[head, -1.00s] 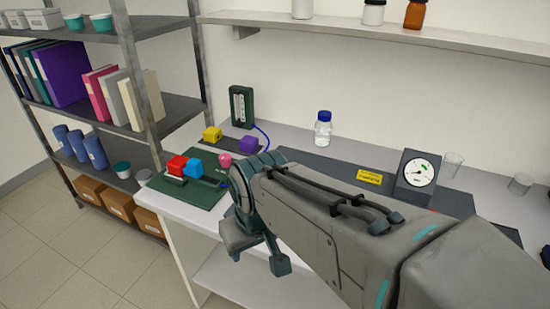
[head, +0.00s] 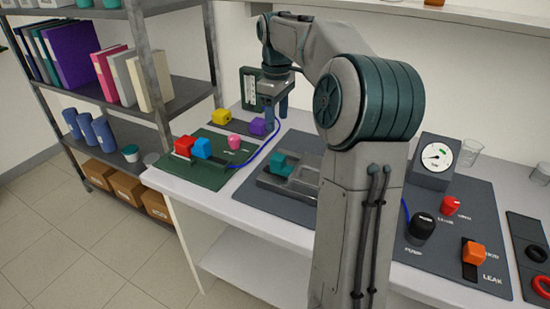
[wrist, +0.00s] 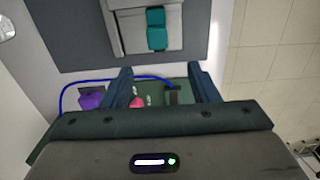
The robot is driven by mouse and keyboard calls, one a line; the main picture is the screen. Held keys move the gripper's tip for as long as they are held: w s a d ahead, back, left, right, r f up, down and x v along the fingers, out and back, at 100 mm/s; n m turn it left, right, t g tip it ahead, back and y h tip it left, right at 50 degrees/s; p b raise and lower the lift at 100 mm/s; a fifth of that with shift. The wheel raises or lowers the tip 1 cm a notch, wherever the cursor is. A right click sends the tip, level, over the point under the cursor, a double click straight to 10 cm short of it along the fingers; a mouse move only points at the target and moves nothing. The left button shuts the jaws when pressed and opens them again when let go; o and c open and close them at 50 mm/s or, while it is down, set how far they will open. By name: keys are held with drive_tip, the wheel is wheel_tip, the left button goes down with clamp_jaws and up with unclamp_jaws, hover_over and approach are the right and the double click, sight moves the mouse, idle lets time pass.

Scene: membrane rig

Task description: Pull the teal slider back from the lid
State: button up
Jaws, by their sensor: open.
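The teal slider (head: 283,164) sits on a grey lidded fixture (head: 268,183) on the dark mat, partly beside my arm in the head view. In the wrist view the teal slider (wrist: 156,28) lies across the grey lid (wrist: 126,30), beyond my fingertips. My gripper (head: 276,120) points down behind and left of the fixture in the head view, above the bench, apart from the slider. In the wrist view my gripper (wrist: 166,78) has its fingers spread with nothing held between them. My arm hides the fixture's right part in the head view.
A green board (head: 205,168) with red, blue and pink knobs is left of the fixture. A blue cable (head: 262,148) runs nearby. Yellow and purple blocks stand behind. A gauge (head: 436,160), black knob (head: 421,228) and orange block (head: 473,253) are at right.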

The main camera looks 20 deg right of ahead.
sight(278, 157)
drive_tip(key=f, duration=1.3)
drive_tip(key=shift+w+d+f, duration=0.15)
drive_tip(key=shift+d+f, duration=0.1)
drive_tip(key=shift+f, duration=0.15)
